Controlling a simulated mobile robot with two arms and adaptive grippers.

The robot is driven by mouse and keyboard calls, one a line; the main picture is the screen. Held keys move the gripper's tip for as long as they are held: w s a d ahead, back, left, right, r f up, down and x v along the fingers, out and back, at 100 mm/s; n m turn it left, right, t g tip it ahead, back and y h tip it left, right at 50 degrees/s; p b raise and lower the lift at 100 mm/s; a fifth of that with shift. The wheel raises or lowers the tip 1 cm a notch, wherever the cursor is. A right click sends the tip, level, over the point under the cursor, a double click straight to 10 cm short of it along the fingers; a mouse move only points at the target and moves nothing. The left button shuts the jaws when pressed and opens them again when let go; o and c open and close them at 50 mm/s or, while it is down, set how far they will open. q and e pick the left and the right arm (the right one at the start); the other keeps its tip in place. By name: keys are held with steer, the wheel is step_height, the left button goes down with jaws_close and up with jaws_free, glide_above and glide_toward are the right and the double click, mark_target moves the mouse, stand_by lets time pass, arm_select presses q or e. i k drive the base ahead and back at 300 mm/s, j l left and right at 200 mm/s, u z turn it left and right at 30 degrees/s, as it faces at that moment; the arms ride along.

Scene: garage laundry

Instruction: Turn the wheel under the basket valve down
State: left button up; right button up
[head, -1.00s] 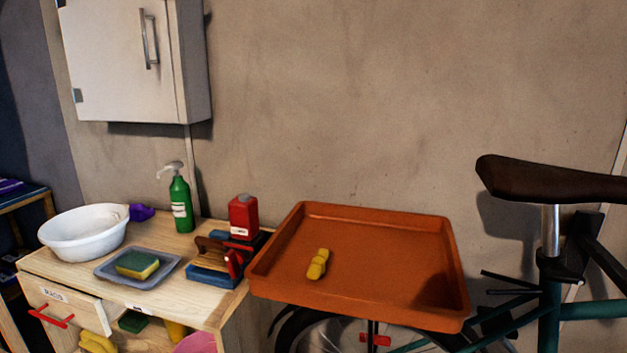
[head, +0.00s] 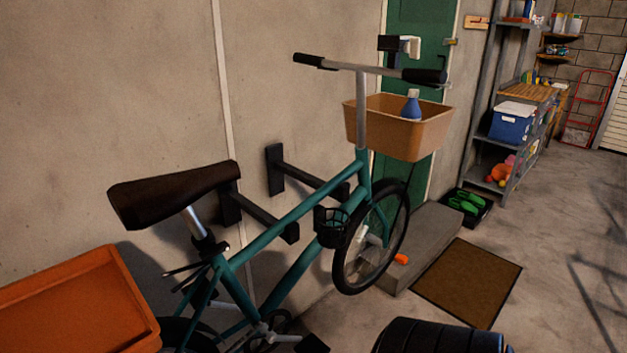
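A teal bicycle (head: 263,240) is held off the wall in the head view. A tan basket (head: 408,140) hangs at its handlebar with a blue bottle (head: 411,108) in it. The front wheel (head: 351,289) is below the basket, with a black tyre, seen at a slant and partly behind the frame. A small orange piece (head: 400,259) shows at the wheel's right edge; I cannot tell whether it is attached to the wheel. The valve cannot be made out. Neither of my grippers is in view.
An orange tray (head: 70,300) is at the lower left. A concrete step (head: 432,240) and a brown mat (head: 468,282) lie right of the wheel. A dark ridged object (head: 440,338) is at the bottom edge. Shelves (head: 500,135) stand farther back; the right floor is open.

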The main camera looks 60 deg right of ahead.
mark_target(340, 280)
steer(key=z, duration=2.5)
steer(key=i+l+u, duration=0.15)
steer(key=u, duration=0.3)
steer(key=i+l+u, duration=0.15)
steer(key=u, duration=0.3)
steer(key=i+l+u, duration=0.1)
steer(key=l+u, duration=0.15)
steer(key=u, duration=0.2)
